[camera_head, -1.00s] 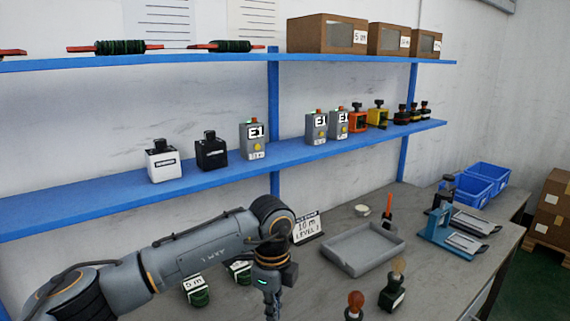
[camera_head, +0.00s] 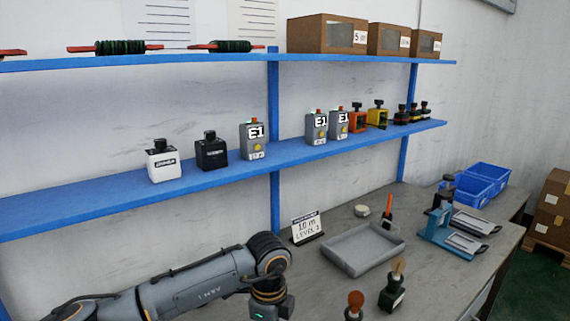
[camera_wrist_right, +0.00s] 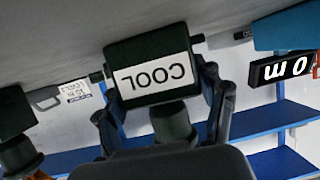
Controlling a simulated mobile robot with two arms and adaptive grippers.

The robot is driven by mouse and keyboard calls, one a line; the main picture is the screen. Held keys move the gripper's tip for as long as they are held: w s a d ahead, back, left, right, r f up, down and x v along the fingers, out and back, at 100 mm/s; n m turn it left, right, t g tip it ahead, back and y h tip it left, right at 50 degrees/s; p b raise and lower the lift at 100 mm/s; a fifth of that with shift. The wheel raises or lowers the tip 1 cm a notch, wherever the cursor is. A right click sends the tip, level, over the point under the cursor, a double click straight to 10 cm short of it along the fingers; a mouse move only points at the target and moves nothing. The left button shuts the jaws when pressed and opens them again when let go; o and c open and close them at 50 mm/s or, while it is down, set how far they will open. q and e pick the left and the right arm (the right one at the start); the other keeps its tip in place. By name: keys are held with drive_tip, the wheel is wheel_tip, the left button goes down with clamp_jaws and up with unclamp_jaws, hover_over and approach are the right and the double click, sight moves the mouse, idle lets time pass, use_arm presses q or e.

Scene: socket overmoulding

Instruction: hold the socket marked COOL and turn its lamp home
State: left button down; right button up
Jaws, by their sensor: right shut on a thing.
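In the right wrist view the dark socket (camera_wrist_right: 150,52) shows a white label reading COOL, upside down. My right gripper (camera_wrist_right: 165,95) is shut on it, with one finger on each side. A dark green round part (camera_wrist_right: 172,122) sticks out between the fingers; I cannot make out how far the lamp is seated. In the head view my left gripper (camera_head: 268,306) hangs at the bottom edge. Its fingertips are cut off, so its opening does not show. I cannot make out the COOL socket in the head view.
A green socket with a tan lamp (camera_head: 392,290) and a red-brown lamp (camera_head: 355,301) stand at the bench front. Behind are a grey tray (camera_head: 350,262) and a sign card (camera_head: 307,227). Blue shelves (camera_head: 110,200) run along the wall. A blue thing (camera_wrist_right: 285,30) stands beside the socket.

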use_arm(q)
drive_tip(key=shift+d, duration=0.25)
idle(0.7)
drive_tip(key=shift+w, duration=0.2)
drive_tip(key=shift+w+d, duration=0.2)
drive_tip(key=shift+w, duration=0.3)
drive_tip(key=shift+w+d, duration=0.1)
drive_tip(key=shift+w, duration=0.05)
drive_tip(key=shift+w+d, duration=0.15)
drive_tip(key=shift+d, duration=0.05)
idle(0.4)
wheel_tip(320, 180, up, 6)
drive_tip(key=shift+w+a, duration=0.3)
drive_tip(key=shift+a, duration=0.05)
idle(0.5)
